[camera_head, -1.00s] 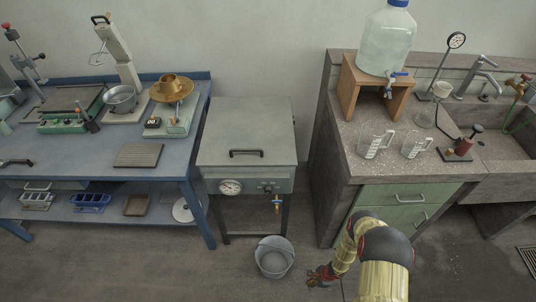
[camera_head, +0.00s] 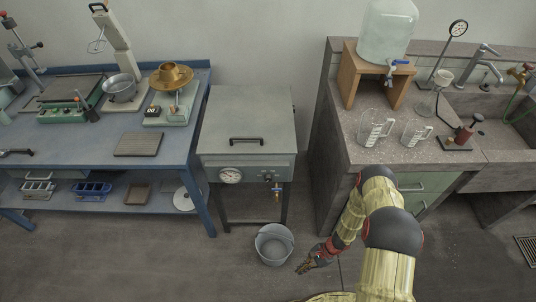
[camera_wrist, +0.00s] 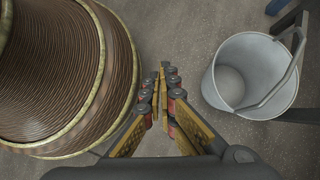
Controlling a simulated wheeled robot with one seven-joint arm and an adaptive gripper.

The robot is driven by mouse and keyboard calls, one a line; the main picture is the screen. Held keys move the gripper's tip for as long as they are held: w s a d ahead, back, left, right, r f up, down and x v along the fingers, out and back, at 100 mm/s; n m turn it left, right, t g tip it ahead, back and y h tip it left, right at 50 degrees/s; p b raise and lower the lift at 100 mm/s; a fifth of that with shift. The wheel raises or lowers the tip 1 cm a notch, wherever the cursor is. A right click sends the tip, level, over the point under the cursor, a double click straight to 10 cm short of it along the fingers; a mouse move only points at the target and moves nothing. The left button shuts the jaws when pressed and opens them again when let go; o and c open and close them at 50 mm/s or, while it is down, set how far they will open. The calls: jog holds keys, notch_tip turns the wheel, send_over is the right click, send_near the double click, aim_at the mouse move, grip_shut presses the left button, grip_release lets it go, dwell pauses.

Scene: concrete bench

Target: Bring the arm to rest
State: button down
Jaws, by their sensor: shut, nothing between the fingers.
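My gripper (camera_head: 303,268) hangs low over the floor, below the bench tops, at the lower middle of the head view. It is just right of a grey metal bucket (camera_head: 274,246) and apart from it. In the wrist view my gripper (camera_wrist: 160,72) is shut and empty, its fingertips together. The bucket (camera_wrist: 243,80) stands upright on the floor to the right of the fingers, and its inside looks empty. My arm reaches down in front of the stone bench.
A grey metal cabinet (camera_head: 247,118) on legs stands behind the bucket. The stone bench (camera_head: 340,140) with glass beakers (camera_head: 373,128) is at right, the blue workbench (camera_head: 185,150) at left. Bare floor (camera_head: 130,265) lies at the lower left.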

jog(key=w+d+r+n+h, duration=0.1)
jog(key=w+r+n, duration=0.15)
jog(key=r, duration=1.05)
jog(key=w+d+r+n+h, duration=0.1)
jog(key=r+n, duration=0.2)
jog(key=r, duration=0.9)
jog(key=w+d+r+n, duration=0.1)
jog(key=w+r+n, duration=0.1)
jog(key=r, duration=1.1)
jog(key=s+r+n+t+h, duration=0.1)
jog(key=s+r, duration=0.3)
jog(key=r, duration=0.8)
jog(key=s+r+n+t+h, duration=0.2)
jog(key=s+r+n+t, duration=0.1)
jog(key=r, duration=1)
jog(key=s+r+n+t+h, duration=0.1)
jog(key=s+r+t, duration=0.3)
jog(key=r, duration=0.8)
jog(key=shift+s+d+r+n+h, duration=0.15)
jog(key=shift+s+r+n+h, duration=0.2)
jog(key=shift+s+n, duration=0.25)
jog(key=shift+w+f, duration=0.1)
